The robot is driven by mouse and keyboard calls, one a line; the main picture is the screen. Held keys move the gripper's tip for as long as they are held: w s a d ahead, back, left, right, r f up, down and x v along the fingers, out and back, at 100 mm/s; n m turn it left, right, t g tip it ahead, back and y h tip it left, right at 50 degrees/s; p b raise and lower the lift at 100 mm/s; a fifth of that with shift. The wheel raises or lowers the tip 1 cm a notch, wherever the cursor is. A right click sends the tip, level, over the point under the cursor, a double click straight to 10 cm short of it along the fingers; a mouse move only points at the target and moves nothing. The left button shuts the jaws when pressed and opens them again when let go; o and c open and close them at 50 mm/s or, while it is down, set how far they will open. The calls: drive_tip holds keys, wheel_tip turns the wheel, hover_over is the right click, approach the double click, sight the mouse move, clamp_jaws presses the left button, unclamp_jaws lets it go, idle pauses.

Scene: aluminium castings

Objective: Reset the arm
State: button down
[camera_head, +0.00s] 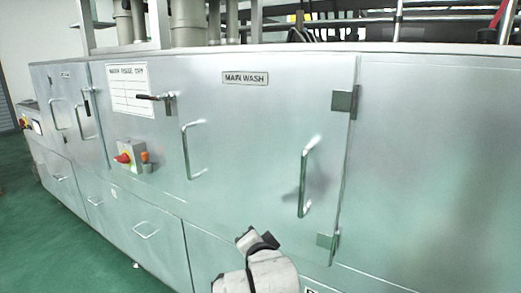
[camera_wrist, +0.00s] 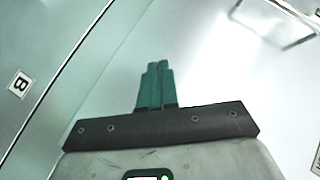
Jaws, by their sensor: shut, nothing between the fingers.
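My arm (camera_head: 266,262) shows at the bottom centre of the head view, in front of the metal machine. My gripper (camera_wrist: 157,66) is in the middle of the wrist view. Its two green fingers are together with nothing between them. The fingertips point at a pale metal panel (camera_wrist: 205,70), and I cannot tell how far off it is. In the head view the fingers are not clear to see.
A long metal washing machine (camera_head: 250,130) fills the head view. It has a "MAIN WASH" label (camera_head: 246,78), bar handles (camera_head: 304,183), hinges (camera_head: 344,102) and a red switch (camera_head: 123,158). Green floor (camera_head: 50,235) is free at the left. A "B" label (camera_wrist: 19,85) shows in the wrist view.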

drive_tip(key=s+d+f+n+g+h+p, duration=0.1)
drive_tip(key=s+d+f+n+g, duration=0.1)
drive_tip(key=s+d+f, duration=0.45)
drive_tip(key=s+d+f+n+g+h+p, duration=0.15)
drive_tip(key=s+d+f, duration=0.25)
drive_tip(key=s+d, duration=0.45)
drive_tip(key=s+d+f+n+g+h, duration=0.1)
drive_tip(key=s+d+f+g+h, duration=0.3)
drive_tip(key=d, duration=0.6)
drive_tip(key=s+d+f+n+g+y+p, duration=0.1)
drive_tip(key=s+d+f+n+g, duration=0.1)
drive_tip(key=s, duration=1.2)
drive_tip(key=s+d+f+n+g+y+p, duration=0.1)
drive_tip(key=s+d+f+g+y, duration=0.1)
drive_tip(key=s, duration=1.1)
drive_tip(key=shift+s+d+f+n+g, duration=0.3)
drive_tip(key=shift+s+f+n+g, duration=0.1)
drive_tip(key=shift+g, duration=0.15)
drive_tip(key=shift+w, duration=0.1)
